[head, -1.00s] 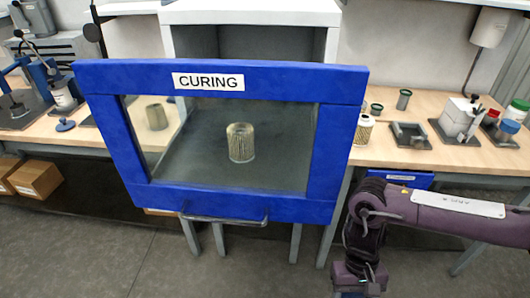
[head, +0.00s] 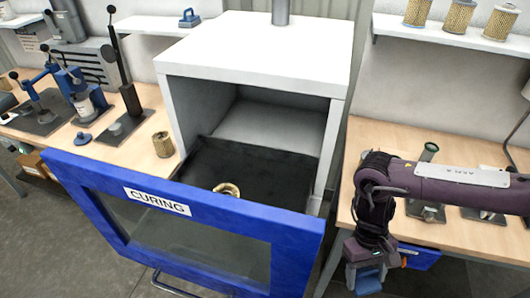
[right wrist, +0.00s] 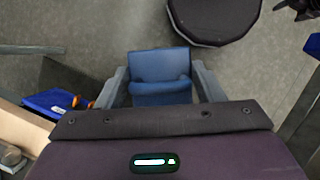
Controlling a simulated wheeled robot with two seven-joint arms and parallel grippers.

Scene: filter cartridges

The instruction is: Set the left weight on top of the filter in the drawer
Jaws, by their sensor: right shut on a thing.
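My right gripper (head: 368,283) hangs low at the right in the head view, in front of the bench. It is shut on a blue weight (right wrist: 160,68), whose handle shows between the fingers in the right wrist view. Another blue weight (head: 188,18) with a handle sits on the shelf at the upper left. The drawer (head: 290,206) marked CURING is pulled out, with a blue, glazed front. The filter (head: 228,188) stands in it; its round tan top shows above the drawer front, its lower part is hidden. The held weight is well apart from the drawer, to its right. My left gripper is not seen.
A white cabinet (head: 262,50) rises behind the drawer. Another filter (head: 163,145) stands on the left bench beside press-like tools. Several filters stand on the upper right shelf (head: 400,28). A blue bin (head: 418,257) hangs under the right bench, close to my right gripper.

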